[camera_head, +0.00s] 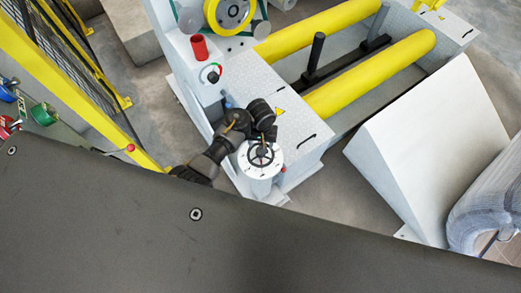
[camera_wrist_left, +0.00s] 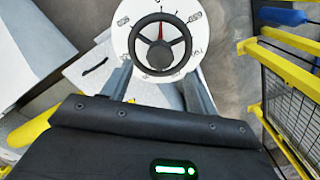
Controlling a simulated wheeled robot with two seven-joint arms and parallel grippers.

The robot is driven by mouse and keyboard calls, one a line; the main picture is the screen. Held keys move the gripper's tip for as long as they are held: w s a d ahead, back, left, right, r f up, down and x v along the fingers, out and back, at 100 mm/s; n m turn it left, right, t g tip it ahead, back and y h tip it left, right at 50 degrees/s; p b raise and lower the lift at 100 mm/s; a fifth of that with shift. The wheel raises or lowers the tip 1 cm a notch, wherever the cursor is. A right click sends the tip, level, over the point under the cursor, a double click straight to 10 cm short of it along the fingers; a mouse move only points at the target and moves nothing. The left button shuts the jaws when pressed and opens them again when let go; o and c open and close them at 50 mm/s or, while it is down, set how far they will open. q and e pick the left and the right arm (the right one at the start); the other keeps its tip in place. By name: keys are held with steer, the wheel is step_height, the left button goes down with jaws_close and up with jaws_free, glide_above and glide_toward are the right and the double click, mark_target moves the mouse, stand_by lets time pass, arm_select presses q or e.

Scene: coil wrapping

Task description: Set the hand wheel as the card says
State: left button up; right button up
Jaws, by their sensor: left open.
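The hand wheel (camera_head: 261,155) is a small black three-spoked wheel on top of a white round post. In the left wrist view the wheel (camera_wrist_left: 159,48) sits on a white dial plate (camera_wrist_left: 125,42) with marks around its edge, and a red pointer shows near the top. The marks are too small to read surely. My left gripper (camera_wrist_left: 158,88) is open, its two grey fingers apart below the wheel in that view. In the head view my left gripper (camera_head: 265,138) is just above and beside the wheel. No card can be made out. My right gripper is not in view.
A white machine with yellow rollers (camera_head: 372,72) stands behind the post. A red cylinder (camera_head: 199,48) and a small knob (camera_head: 211,73) sit on its left part. A yellow-framed mesh fence (camera_head: 85,75) is at the left. A white sloped block (camera_head: 430,140) is at the right.

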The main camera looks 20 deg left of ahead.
arm_select(q)
step_height(320, 180, down, 6)
steer(key=shift+a+r+b, duration=0.1)
steer(key=shift+b, duration=0.25)
steer(key=shift+f, duration=0.6)
steer(key=c, duration=1)
